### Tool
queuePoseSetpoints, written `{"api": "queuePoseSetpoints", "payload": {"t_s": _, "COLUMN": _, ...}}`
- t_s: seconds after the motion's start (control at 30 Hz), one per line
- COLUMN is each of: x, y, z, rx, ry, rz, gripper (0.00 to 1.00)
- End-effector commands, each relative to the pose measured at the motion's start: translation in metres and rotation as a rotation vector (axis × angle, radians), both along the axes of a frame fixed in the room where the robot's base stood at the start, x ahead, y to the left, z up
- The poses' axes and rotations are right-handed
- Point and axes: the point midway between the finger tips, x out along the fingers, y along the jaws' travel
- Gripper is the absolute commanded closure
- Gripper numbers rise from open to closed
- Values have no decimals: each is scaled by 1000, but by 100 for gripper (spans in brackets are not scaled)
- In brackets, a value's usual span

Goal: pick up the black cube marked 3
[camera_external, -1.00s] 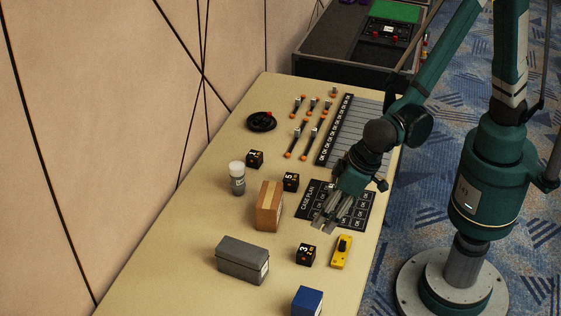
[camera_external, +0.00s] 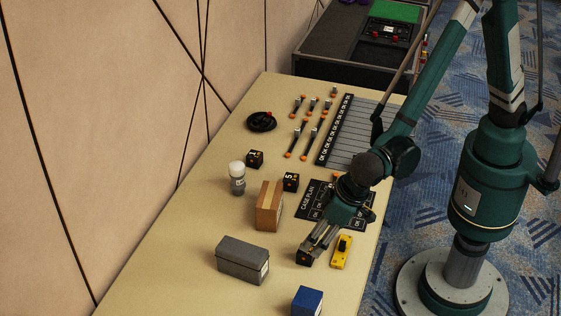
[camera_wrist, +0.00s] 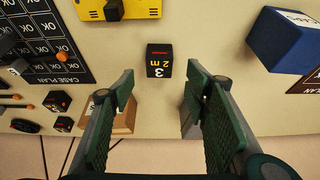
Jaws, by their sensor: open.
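The black cube marked 3 (camera_external: 303,260) sits on the beige table in the external view, mostly covered by my gripper (camera_external: 310,248). In the wrist view a black cube (camera_wrist: 159,61) with a red mark and yellow-white characters lies in line with the gap between my fingers. My gripper (camera_wrist: 161,88) is open, one finger to each side of that line, and nothing is held. The cube appears just ahead of the fingertips; I cannot tell the exact height gap.
A yellow device (camera_external: 341,251) stands close to the cube's right. A grey box (camera_external: 242,259) is to the left, a blue box (camera_external: 307,301) in front, and a cardboard box (camera_external: 269,205) behind. Black cubes marked 5 (camera_external: 291,182) and 1 (camera_external: 255,159) stand farther back.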

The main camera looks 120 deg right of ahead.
Motion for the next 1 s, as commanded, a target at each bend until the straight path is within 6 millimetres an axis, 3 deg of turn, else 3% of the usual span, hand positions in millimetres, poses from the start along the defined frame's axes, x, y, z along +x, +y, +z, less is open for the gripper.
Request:
{"api": "queuePoseSetpoints", "payload": {"t_s": 0.3, "x": 6, "y": -6, "z": -20, "rx": 0, "ry": 0, "rz": 0, "gripper": 54}}
{"api": "queuePoseSetpoints", "payload": {"t_s": 0.77, "x": 7, "y": -8, "z": -24, "rx": 0, "ry": 0, "rz": 0, "gripper": 54}}
{"api": "queuePoseSetpoints", "payload": {"t_s": 1.0, "x": 12, "y": -15, "z": -45, "rx": 1, "ry": -1, "rz": -2, "gripper": 54}}
